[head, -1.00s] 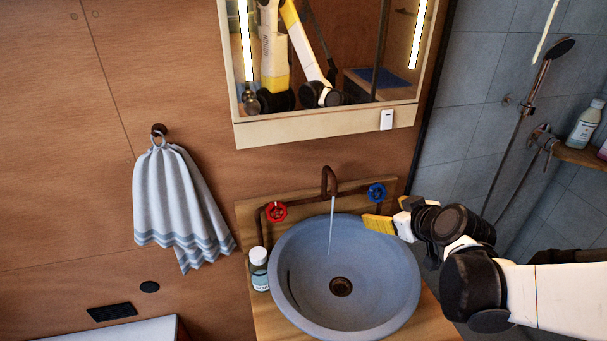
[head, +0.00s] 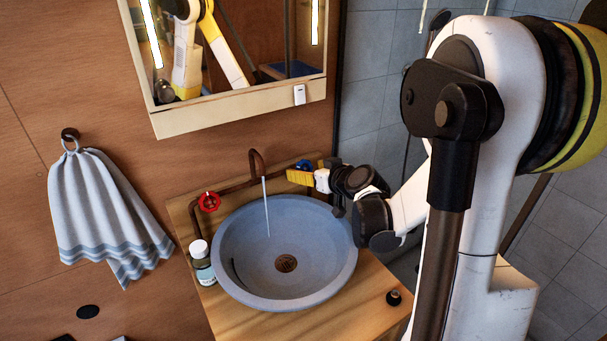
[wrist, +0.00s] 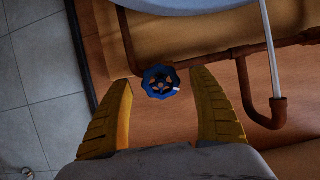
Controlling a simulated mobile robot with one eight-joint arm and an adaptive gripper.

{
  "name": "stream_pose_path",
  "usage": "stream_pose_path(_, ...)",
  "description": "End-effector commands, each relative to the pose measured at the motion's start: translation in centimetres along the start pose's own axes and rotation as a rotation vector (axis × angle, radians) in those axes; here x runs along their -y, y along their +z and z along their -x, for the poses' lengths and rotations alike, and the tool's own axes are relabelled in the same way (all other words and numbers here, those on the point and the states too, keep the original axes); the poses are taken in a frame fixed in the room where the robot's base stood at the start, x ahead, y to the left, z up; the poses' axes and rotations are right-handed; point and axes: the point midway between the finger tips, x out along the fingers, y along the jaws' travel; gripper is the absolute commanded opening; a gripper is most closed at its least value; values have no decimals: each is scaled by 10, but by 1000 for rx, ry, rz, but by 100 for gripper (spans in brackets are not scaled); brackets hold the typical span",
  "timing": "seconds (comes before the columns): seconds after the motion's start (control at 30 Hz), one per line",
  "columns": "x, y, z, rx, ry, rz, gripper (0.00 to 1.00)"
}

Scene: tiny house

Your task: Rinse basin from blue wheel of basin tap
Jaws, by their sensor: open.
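The round blue-grey basin (head: 228,262) stands on the wooden counter. The brown tap spout (head: 257,163) is above it, and a thin stream of water (head: 266,207) falls from it into the basin. The blue wheel (wrist: 161,82) lies between my open yellow fingers in the wrist view, nearer the left finger and apart from both. My gripper (head: 299,178) is at the tap's right side in the head view and partly hides the blue wheel (head: 306,164). The red wheel (head: 209,201) is on the left side of the tap.
A capped bottle (head: 203,268) stands left of the basin. A small dark knob (head: 393,298) is at the counter's right front. A striped towel (head: 98,205) hangs at left. The mirror cabinet (head: 235,100) juts out above the tap. Pipes (wrist: 240,52) run beside the blue wheel.

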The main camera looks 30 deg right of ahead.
Motion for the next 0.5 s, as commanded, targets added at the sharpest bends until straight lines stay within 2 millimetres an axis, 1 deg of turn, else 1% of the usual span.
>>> stream_pose_path(0.03, 0, 1, -6, 0, -1, 1, 72)
stream_pose_path(0.13, 0, 0, -13, -1, 0, 0, 72)
stream_pose_path(0.43, 0, 0, -15, 0, 1, 0, 72)
stream_pose_path(0.47, 0, 0, -15, 0, 1, 0, 67)
stream_pose_path(0.5, 0, 0, -15, 0, 1, 0, 54)
